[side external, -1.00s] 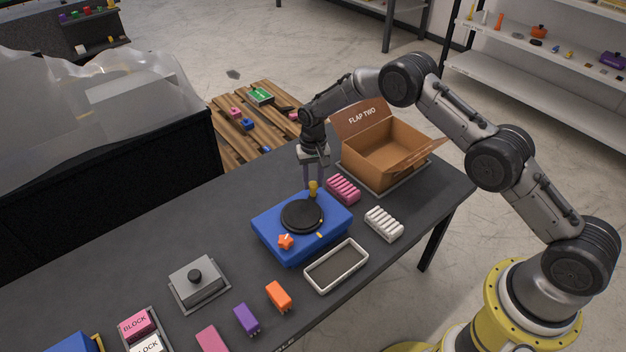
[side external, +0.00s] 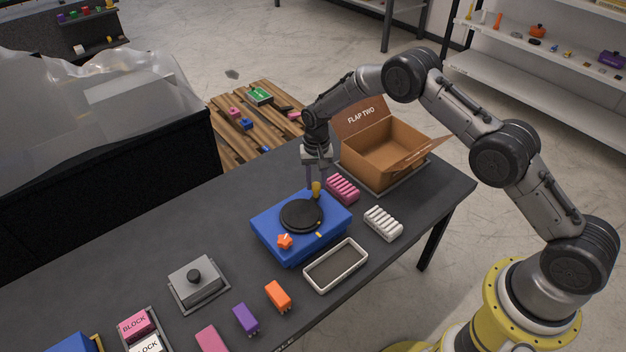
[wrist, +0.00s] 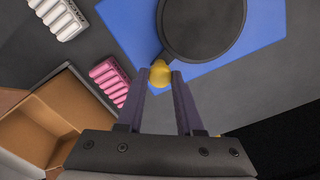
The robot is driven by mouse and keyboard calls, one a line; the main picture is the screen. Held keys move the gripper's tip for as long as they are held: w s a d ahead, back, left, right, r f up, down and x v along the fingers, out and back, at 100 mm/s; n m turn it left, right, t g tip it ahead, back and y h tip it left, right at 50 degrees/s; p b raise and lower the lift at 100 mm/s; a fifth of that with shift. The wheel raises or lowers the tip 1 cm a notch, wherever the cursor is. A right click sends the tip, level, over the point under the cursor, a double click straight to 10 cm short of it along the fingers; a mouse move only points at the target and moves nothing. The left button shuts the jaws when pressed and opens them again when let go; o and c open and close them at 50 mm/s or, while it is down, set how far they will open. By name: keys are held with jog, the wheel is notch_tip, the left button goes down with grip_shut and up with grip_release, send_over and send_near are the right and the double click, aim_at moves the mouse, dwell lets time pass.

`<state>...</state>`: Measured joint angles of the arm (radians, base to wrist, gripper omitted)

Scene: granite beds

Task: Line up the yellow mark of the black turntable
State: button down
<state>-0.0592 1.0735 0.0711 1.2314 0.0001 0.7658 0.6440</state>
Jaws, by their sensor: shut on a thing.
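The black turntable (side external: 301,215) is a round disc on top of a blue base (side external: 275,243). A yellow knob (side external: 316,188) stands at its far right edge. In the wrist view the knob (wrist: 160,74) sits at the disc's rim (wrist: 200,28). My gripper (side external: 315,184) points down and is shut on the knob, its two fingers on either side of it. A small yellow mark (side external: 319,235) shows at the front right, near the disc's edge. I cannot tell whether a second mark lies on the disc. An orange star-like knob (side external: 285,241) sits on the base's front left.
An open cardboard box (side external: 380,158), a pink ribbed block (side external: 342,188) and a white ribbed block (side external: 383,223) stand to the right. A white-rimmed tray (side external: 336,266) lies in front. A grey block with a black knob (side external: 197,283) is at left. The table between them is clear.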

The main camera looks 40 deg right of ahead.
jog(key=shift+s+d+m, duration=0.15)
jog(key=shift+s+m, duration=0.55)
jog(key=shift+m, duration=0.3)
jog(key=shift+s+d+m, duration=0.1)
jog(key=shift+s+m, duration=0.55)
jog(key=shift+m, duration=0.35)
jog(key=c, duration=0.5)
grip_release()
jog(key=shift+c, duration=0.2)
notch_tip(320, 180, up, 14)
